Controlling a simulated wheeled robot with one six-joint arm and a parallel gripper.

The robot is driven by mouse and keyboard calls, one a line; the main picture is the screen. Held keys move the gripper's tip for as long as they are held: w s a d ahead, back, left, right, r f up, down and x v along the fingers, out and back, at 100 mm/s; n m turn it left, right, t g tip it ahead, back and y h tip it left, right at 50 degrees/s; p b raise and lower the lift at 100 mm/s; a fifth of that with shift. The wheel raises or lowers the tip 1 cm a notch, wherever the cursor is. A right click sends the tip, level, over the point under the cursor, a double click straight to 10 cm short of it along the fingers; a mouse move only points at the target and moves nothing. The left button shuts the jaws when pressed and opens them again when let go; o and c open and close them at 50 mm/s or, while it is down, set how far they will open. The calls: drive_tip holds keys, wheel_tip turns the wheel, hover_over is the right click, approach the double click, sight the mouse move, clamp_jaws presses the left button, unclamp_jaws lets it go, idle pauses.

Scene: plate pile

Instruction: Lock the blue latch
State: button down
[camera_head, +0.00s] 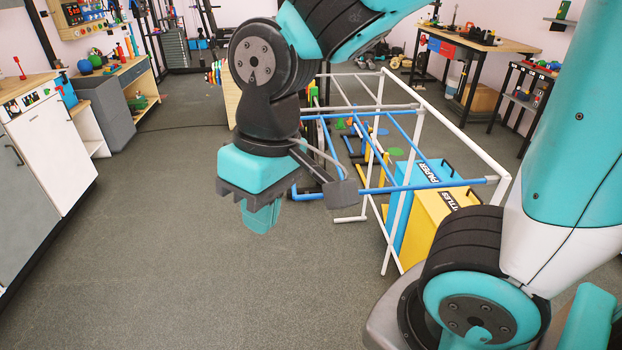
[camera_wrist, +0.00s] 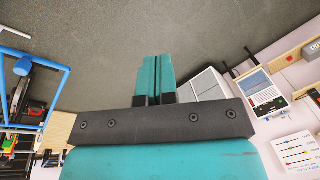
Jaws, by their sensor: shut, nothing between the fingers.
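I cannot make out a blue latch in either view. My gripper (camera_head: 262,220) hangs in the middle of the head view, pointing down over open grey floor. Its teal fingers also show in the wrist view (camera_wrist: 158,72), pressed together with nothing between them. It touches nothing. The arm hides part of the scene behind it.
A white and blue pipe frame (camera_head: 405,190) stands just right of my gripper, with a blue bin (camera_head: 415,222) and a yellow bin (camera_head: 424,226) inside. White and grey cabinets (camera_head: 50,160) line the left. A workbench (camera_head: 465,42) stands back right. The floor at left centre is clear.

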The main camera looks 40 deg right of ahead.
drive_tip(key=w+d+f+m+h+p, duration=0.1)
drive_tip(key=w+d+f+m+h, duration=0.1)
drive_tip(key=w+d+m+h, duration=0.45)
drive_tip(key=m+g+h+p, duration=0.1)
drive_tip(key=m+h, duration=0.2)
drive_tip(key=m, duration=0.5)
approach(313, 195)
drive_tip(key=w+a+r, duration=0.3)
drive_tip(key=r, duration=0.1)
drive_tip(key=shift+s+f+n, duration=0.1)
drive_tip(key=shift+f+n, duration=0.05)
drive_tip(key=shift+n, duration=0.1)
drive_tip(key=x, duration=0.9)
drive_tip(key=shift+d+f+p, duration=0.15)
drive_tip(key=shift+d+p, duration=0.05)
drive_tip(key=shift+p, duration=0.15)
drive_tip(key=shift+s+d+f+p, duration=0.2)
drive_tip(key=shift+s+d+p, duration=0.3)
drive_tip(key=shift+s+d, duration=0.7)
drive_tip(key=shift+s+d+f, duration=0.1)
drive_tip(key=shift+s+d, duration=0.1)
drive_tip(key=shift+d, duration=0.15)
